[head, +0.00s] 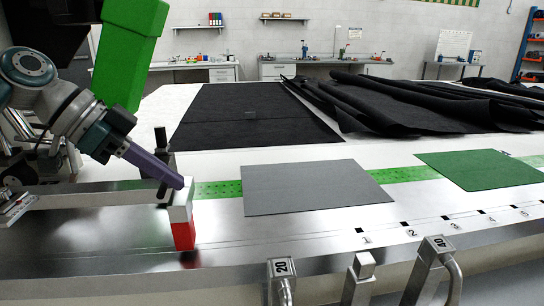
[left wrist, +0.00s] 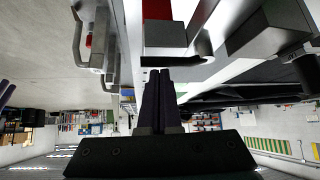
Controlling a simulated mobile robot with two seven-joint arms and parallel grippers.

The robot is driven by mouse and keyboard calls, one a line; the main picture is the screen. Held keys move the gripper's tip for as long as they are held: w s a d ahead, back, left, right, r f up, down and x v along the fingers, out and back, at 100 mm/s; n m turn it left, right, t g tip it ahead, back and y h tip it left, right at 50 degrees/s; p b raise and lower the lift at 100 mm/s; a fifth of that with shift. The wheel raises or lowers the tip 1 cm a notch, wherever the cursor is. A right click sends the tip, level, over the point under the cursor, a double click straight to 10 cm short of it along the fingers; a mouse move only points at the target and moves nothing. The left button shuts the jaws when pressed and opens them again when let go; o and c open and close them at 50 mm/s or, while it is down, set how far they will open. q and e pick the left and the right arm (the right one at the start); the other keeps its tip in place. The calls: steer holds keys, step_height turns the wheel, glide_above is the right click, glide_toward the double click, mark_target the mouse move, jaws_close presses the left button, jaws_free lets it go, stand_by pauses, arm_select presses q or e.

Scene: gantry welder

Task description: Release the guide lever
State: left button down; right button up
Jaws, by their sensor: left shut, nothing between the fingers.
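My left gripper (head: 180,182) is shut and empty, its purple fingers together and pointing down to the right. Its fingertips are at the upper part of a small upright block, white on top (head: 181,205) and red below (head: 183,235); I cannot tell whether they touch. A dark upright post with a black knob (head: 160,140) stands just behind the fingers. I cannot tell which of these parts is the guide lever. In the left wrist view the shut fingers (left wrist: 161,85) point at the red-and-white block (left wrist: 165,32). My right gripper is not in view.
A grey sheet (head: 310,187) and a green sheet (head: 480,170) lie on the metal table. Black cloth (head: 250,115) lies behind. Clamps marked 20 (head: 281,268) and 07 (head: 438,245) stand along the front edge. A green panel (head: 130,50) hangs above my left arm.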

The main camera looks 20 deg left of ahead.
arm_select(q)
steer(key=s+a+r, duration=0.2)
steer(key=a+r, duration=0.1)
steer(key=r, duration=0.5)
steer(key=shift+a, duration=0.1)
stand_by(0.3)
